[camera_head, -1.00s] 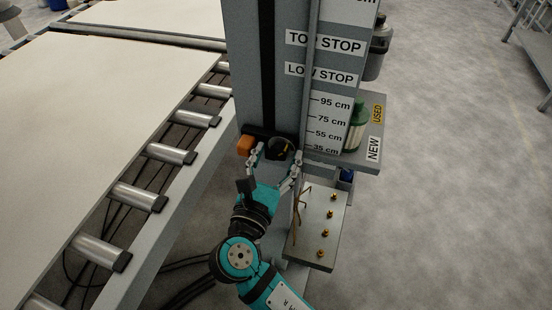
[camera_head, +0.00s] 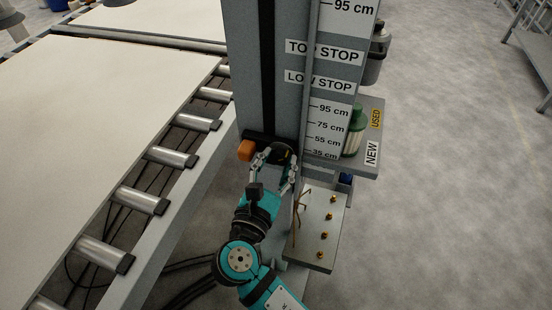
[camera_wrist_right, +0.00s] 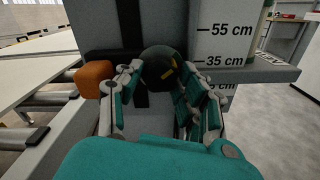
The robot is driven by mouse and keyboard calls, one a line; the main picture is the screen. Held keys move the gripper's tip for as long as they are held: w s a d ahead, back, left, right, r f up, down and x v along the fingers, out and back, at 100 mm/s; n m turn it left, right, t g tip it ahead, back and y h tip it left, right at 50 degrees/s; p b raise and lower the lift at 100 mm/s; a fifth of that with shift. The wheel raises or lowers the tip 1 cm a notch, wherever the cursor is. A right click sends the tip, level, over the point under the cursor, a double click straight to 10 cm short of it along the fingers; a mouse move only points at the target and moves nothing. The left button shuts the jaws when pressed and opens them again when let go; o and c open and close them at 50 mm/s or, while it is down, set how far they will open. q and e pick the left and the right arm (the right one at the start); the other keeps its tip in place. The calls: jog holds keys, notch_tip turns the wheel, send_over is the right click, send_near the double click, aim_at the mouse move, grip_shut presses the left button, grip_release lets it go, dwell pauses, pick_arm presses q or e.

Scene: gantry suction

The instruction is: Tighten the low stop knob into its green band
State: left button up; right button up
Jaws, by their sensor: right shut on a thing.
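The low stop knob (camera_head: 281,153) is a dark round knob low on the grey column, near the 35 cm mark. It also shows in the right wrist view (camera_wrist_right: 158,68), with a yellow mark on its face. My right gripper (camera_head: 274,160) is shut on the knob, one finger on each side of it; the fingers also show in the right wrist view (camera_wrist_right: 160,85). I cannot make out a green band on the knob. An orange block (camera_head: 246,150) sits just left of the knob. My left gripper is not in view.
A roller conveyor (camera_head: 140,200) with a large pale sheet (camera_head: 90,90) runs along the left. A grey shelf (camera_head: 345,168) holds a green-capped container (camera_head: 356,130) at the right. A plate with brass fittings (camera_head: 318,215) lies below it. Open floor is at the right.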

jog(key=o, duration=1.2)
jog(key=shift+c, duration=0.2)
jog(key=v, duration=0.8)
